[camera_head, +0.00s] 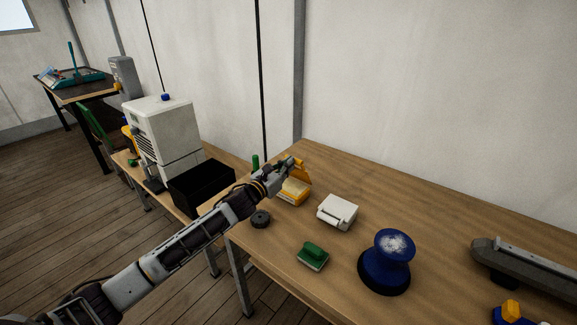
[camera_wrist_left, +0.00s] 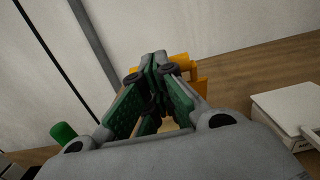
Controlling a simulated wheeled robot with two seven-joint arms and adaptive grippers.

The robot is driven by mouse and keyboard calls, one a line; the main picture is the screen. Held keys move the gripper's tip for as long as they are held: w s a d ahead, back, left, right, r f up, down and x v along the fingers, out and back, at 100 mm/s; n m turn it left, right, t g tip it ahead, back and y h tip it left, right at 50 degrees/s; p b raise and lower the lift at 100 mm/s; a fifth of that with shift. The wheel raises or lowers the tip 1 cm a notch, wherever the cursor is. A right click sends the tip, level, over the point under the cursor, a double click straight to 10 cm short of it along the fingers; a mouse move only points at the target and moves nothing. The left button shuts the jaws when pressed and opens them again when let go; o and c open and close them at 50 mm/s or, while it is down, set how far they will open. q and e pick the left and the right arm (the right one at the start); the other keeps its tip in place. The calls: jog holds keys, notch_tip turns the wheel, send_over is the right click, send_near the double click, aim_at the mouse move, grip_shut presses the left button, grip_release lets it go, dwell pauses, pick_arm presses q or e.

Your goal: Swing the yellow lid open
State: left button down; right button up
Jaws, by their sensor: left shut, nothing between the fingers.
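The yellow box (camera_head: 293,191) sits on the wooden table near its far edge. Its yellow lid (camera_head: 302,171) stands tilted up above the box, so it is at least partly open. The lid also shows in the left wrist view (camera_wrist_left: 190,72), just behind and right of the fingers. My left gripper (camera_head: 293,164) is shut and empty at the lid, over the back of the box. Whether it touches the lid I cannot tell. Its fingers come together in the left wrist view (camera_wrist_left: 155,62) and hide part of the box. My right gripper is not in view.
A white box (camera_head: 338,212) stands right of the yellow one. A green cylinder (camera_head: 255,162) stands behind my gripper.

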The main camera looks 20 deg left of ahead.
pick_arm(q)
jog(key=shift+p+x, duration=0.3)
jog(key=shift+x, duration=0.95)
jog(key=v, duration=0.7)
jog(key=shift+s+r, duration=0.2)
jog(key=shift+s, duration=0.1)
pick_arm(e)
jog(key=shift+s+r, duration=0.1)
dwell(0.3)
